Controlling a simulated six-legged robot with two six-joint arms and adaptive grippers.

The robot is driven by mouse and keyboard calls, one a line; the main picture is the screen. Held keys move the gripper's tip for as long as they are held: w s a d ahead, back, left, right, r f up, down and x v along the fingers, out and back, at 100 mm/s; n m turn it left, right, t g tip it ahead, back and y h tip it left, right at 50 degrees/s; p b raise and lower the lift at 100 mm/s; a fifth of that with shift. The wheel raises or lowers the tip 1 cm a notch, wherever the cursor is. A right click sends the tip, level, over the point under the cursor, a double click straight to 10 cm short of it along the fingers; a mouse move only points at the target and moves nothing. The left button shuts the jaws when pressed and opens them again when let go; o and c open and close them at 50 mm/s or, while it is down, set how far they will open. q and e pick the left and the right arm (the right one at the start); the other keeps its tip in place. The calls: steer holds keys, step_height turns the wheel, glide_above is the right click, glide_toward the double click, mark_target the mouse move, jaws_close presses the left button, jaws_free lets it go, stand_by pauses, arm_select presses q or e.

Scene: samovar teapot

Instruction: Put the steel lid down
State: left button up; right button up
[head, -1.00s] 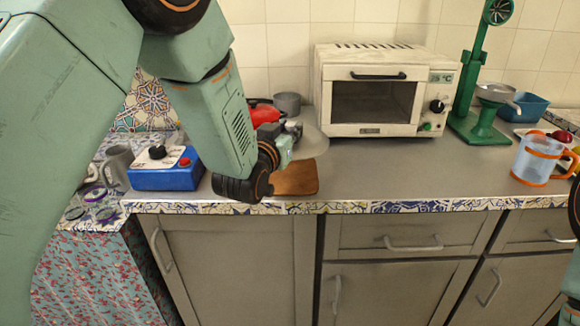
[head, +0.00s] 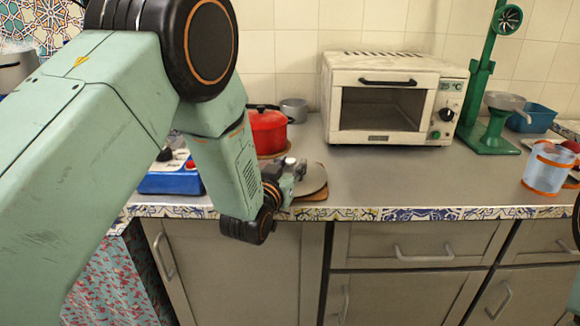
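The steel lid (head: 316,180) is a flat grey disc near the counter's front edge, over the brown board (head: 314,197), whose edge shows below it. I cannot tell whether the lid touches the board. My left gripper (head: 296,170) is at the lid's left side and appears shut on it; the fingertips are small and partly hidden. The red pot (head: 268,133) stands behind my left gripper, partly hidden by my arm. Only a piece of my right arm shows at the right edge; its gripper is out of view.
A blue hotplate (head: 172,181) is left, behind my arm. A grey pot (head: 294,110) stands behind the red pot. A white oven (head: 390,100), a green stand (head: 487,130) and a clear orange-trimmed mug (head: 548,170) are right. The counter's middle is free.

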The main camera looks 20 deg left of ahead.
arm_select(q)
steer(key=shift+o, duration=0.7)
steer(key=shift+s+d+r, duration=0.2)
steer(key=shift+d+r, duration=0.05)
steer(key=shift+a, duration=0.15)
steer(key=shift+w+a+f, duration=0.2)
steer(key=shift+a+f, duration=0.1)
steer(key=shift+a, duration=0.2)
steer(key=shift+d, duration=0.1)
steer(key=s+p, duration=0.2)
steer(key=s, duration=1)
steer(key=shift+r, duration=0.45)
